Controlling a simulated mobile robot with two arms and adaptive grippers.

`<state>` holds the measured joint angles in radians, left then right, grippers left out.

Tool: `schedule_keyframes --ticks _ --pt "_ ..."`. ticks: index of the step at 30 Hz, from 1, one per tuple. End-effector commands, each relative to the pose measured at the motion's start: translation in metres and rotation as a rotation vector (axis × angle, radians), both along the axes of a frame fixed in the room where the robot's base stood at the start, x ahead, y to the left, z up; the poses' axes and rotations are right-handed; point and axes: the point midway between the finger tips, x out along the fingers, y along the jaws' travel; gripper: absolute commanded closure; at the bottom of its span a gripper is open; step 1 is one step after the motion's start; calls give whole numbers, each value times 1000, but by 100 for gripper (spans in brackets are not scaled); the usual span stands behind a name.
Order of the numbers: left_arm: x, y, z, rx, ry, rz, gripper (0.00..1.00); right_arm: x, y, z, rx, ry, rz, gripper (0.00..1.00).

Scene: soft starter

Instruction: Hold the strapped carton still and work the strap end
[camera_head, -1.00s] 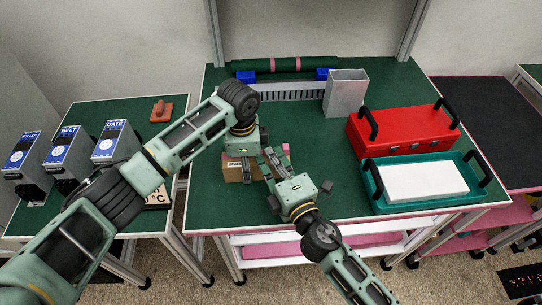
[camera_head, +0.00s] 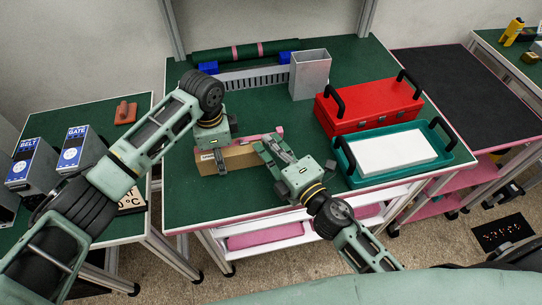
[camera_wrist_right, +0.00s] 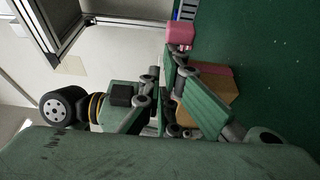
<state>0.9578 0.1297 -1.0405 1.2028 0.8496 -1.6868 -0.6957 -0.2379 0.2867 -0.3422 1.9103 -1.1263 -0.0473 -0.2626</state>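The brown carton (camera_head: 240,158) lies near the front left of the green table. A small pink piece (camera_head: 279,130), perhaps the strap end, shows behind its right end; a pink block also shows in the right wrist view (camera_wrist_right: 180,32). My left gripper (camera_head: 220,162) points down at the carton's left part, one finger against or just before its front face; its closure is unclear. My right gripper (camera_head: 265,140) reaches over the carton's right end, its fingertips next to the pink piece. Its fingers hide part of the carton, and I cannot tell whether they grip anything.
A red toolbox (camera_head: 368,106) and a teal tray (camera_head: 392,175) with a white slab stand to the right. A grey metal bin (camera_head: 309,77) and a green roll (camera_head: 235,52) are behind. Free tabletop lies between the carton and the bin.

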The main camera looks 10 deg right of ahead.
Motion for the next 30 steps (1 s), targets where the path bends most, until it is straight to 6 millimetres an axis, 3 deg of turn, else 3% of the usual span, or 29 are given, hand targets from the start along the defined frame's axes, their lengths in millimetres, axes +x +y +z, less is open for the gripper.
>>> schedule_keyframes --ticks 1,15,28,29,30 --pt "2 7 -2 13 1 11 94 -6 -8 -3 -4 6 -15 100" --pt "0 5 -3 12 4 6 94 -73 -28 -2 1 6 -4 100" --pt "-1 4 -4 10 5 4 94 -82 -30 -1 0 1 -1 100" --pt "-1 4 -4 10 5 4 54 -82 -30 -1 0 1 -1 100" --pt "-1 4 -4 10 5 4 51 -82 -30 -1 0 1 0 100"
